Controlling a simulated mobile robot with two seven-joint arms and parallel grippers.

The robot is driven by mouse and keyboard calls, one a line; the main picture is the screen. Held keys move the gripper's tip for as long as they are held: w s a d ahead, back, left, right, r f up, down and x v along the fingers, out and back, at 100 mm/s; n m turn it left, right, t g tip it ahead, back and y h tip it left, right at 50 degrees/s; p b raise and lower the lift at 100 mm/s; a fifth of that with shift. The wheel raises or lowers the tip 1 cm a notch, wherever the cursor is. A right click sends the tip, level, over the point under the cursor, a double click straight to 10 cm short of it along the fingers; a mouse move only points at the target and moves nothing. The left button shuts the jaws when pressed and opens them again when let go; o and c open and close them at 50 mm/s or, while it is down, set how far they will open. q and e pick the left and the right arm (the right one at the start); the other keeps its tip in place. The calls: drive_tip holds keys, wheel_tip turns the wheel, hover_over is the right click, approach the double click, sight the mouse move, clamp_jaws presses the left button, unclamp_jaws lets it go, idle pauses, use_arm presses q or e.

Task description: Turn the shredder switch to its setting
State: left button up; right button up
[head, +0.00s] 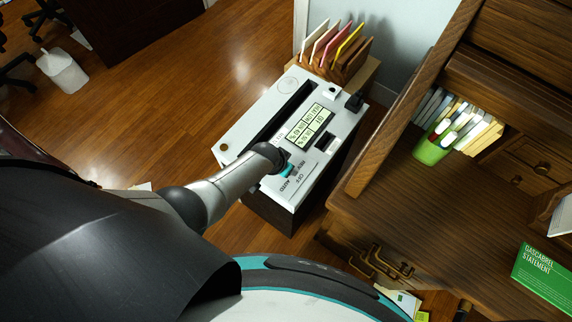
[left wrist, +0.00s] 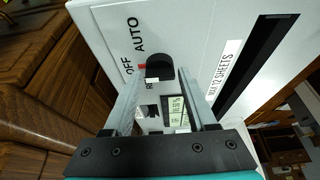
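The shredder (head: 236,131) has a white top with a long black slot and a printed label panel. Its switch is a black knob (left wrist: 159,66) with a red mark beside it, near the OFF and AUTO lettering in the left wrist view. My left gripper (left wrist: 163,76) is open, with its two fingers apart and their tips on either side of the knob. I cannot tell whether they touch it. In the head view my left gripper (head: 287,168) is over the switch end of the shredder and hides the knob. My right gripper is not in view.
A wooden file rack (head: 340,62) with colored folders stands behind the shredder. A wooden desk (head: 400,205) with a green pen cup (head: 432,150) is close on the right.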

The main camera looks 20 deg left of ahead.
use_arm(q)
drive_tip(key=shift+o, duration=1.3)
drive_tip(key=shift+s+r+p, duration=0.1)
drive_tip(key=shift+r+p, duration=0.35)
drive_tip(key=shift+r, duration=0.1)
drive_tip(key=p+v, duration=0.7)
drive_tip(key=v, duration=0.7)
drive_tip(key=shift+p, duration=0.4)
drive_tip(key=shift+s, duration=0.1)
